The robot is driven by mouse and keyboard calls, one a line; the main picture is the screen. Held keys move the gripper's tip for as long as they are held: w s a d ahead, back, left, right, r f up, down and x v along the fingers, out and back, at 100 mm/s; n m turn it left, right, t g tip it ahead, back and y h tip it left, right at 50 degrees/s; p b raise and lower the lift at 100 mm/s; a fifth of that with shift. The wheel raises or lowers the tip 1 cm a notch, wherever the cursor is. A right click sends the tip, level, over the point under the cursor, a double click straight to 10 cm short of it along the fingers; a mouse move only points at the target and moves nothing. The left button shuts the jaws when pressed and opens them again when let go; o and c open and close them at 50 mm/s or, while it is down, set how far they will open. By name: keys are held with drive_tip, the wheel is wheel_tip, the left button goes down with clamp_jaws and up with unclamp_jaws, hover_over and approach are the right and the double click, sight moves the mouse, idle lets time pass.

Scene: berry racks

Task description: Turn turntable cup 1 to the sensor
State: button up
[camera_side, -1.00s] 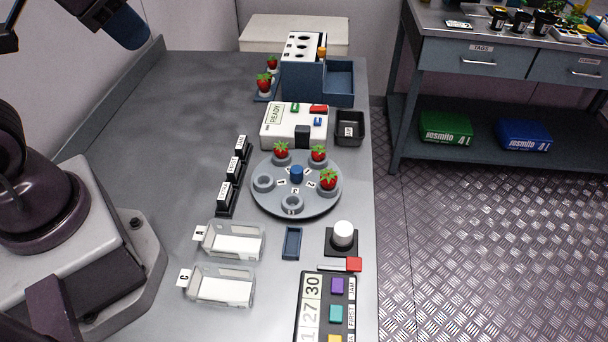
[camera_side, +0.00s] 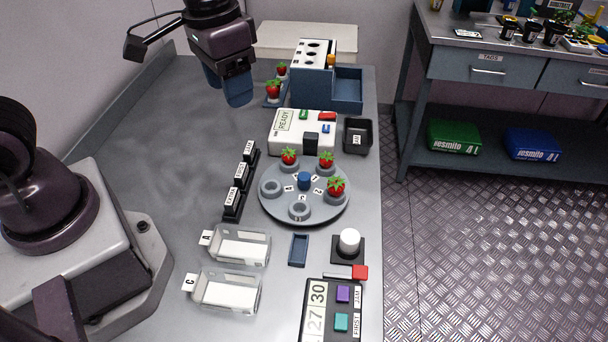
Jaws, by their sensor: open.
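The round grey turntable (camera_side: 283,213) lies flat on the bench with a blue centre knob (camera_side: 304,181). Strawberries sit in its back cup (camera_side: 289,168), back-right cup (camera_side: 326,172) and right cup (camera_side: 337,200). The left cup (camera_side: 270,188) and front cup (camera_side: 299,210) are empty. Small number labels ring the knob, too small to tell surely which cup is 1. A white unit (camera_side: 285,136) reading READY stands behind the turntable; the dark block (camera_side: 311,143) on its front may be the sensor. My gripper (camera_side: 226,90), with blue fingers, is open, empty and above the bench, back-left of the turntable.
Black label holders (camera_side: 238,185) stand left of the turntable. Clear trays (camera_side: 238,246) and a small blue tray (camera_side: 298,250) lie in front. A white button (camera_side: 349,240) is front right. A blue rack (camera_side: 312,85) with strawberries beside it stands behind. The left bench is clear.

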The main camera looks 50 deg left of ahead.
drive_tip(key=n+g, duration=0.1)
drive_tip(key=g, duration=0.1)
hover_over(304, 175)
drive_tip(key=s, duration=0.4)
wheel_tip(304, 175, down, 10)
drive_tip(key=w+f+n+t, duration=0.1)
drive_tip(key=w, duration=0.3)
wheel_tip(304, 175, down, 13)
drive_tip(key=shift+d+r, duration=0.1)
drive_tip(key=shift+c, duration=0.5)
clamp_jaws()
